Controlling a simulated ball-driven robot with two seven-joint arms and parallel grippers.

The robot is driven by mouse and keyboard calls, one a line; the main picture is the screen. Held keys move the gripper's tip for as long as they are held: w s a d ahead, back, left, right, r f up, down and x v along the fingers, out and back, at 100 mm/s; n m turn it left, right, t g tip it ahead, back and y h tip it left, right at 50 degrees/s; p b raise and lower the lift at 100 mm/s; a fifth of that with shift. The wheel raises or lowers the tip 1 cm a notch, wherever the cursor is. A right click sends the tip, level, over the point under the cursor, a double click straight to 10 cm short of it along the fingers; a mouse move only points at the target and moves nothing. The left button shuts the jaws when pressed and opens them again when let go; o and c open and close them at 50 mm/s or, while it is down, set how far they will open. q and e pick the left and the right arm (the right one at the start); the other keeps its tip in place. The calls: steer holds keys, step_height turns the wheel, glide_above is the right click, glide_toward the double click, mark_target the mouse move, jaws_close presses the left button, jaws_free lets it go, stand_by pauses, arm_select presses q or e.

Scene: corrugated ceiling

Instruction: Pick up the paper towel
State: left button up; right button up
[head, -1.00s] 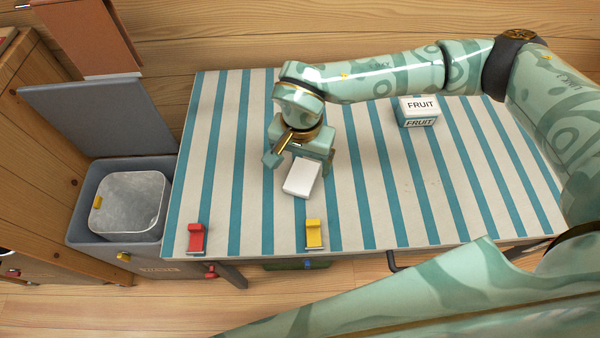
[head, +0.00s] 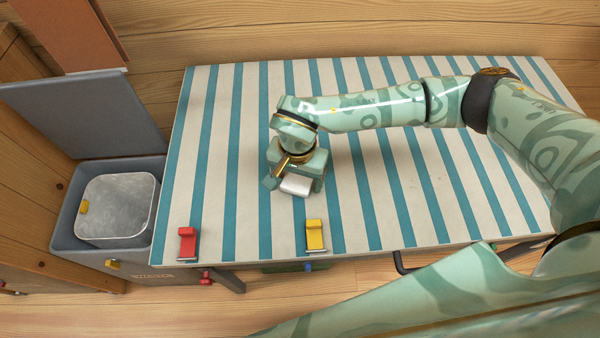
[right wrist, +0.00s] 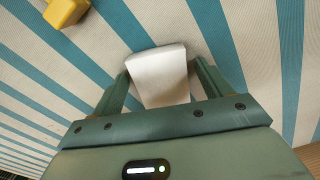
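The paper towel, a small white block (head: 296,186), lies on the striped table. In the head view my right gripper (head: 295,182) is over it from behind and hides its far part. In the right wrist view the towel (right wrist: 158,80) sits between the two fingers of the gripper (right wrist: 161,70), with a gap at the left finger; contact at the right finger is hard to tell. The gripper looks open around it. My left gripper is not in view.
A red clip-like piece (head: 187,243) and a yellow one (head: 315,236) stand near the table's front edge; the yellow one also shows in the right wrist view (right wrist: 66,11). A grey waste bin (head: 62,236) stands left of the table (head: 225,160).

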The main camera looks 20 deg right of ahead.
mark_target(298, 181)
steer(key=c, duration=0.8)
steer(key=shift+c, duration=0.2)
steer(key=shift+r+p, duration=0.35)
steer(key=shift+r, duration=0.3)
steer(key=r+p, duration=0.1)
steer(key=r, duration=0.2)
steer(key=shift+s+p, duration=0.2)
steer(key=shift+p, duration=0.15)
steer(key=s+r+p, duration=0.1)
steer(key=r, duration=0.1)
steer(key=s+r+p, duration=0.1)
steer(key=s+r, duration=0.1)
steer(key=shift+s+a, duration=0.1)
steer(key=shift+a, duration=0.05)
arm_select(q)
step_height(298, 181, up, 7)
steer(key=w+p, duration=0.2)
steer(key=p, duration=0.1)
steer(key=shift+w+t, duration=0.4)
arm_select(e)
steer(key=s+r, duration=0.4)
steer(key=s, duration=0.6)
steer(key=shift+s+a+r, duration=0.2)
steer(key=shift+a+r, duration=0.15)
steer(key=shift+a, duration=0.05)
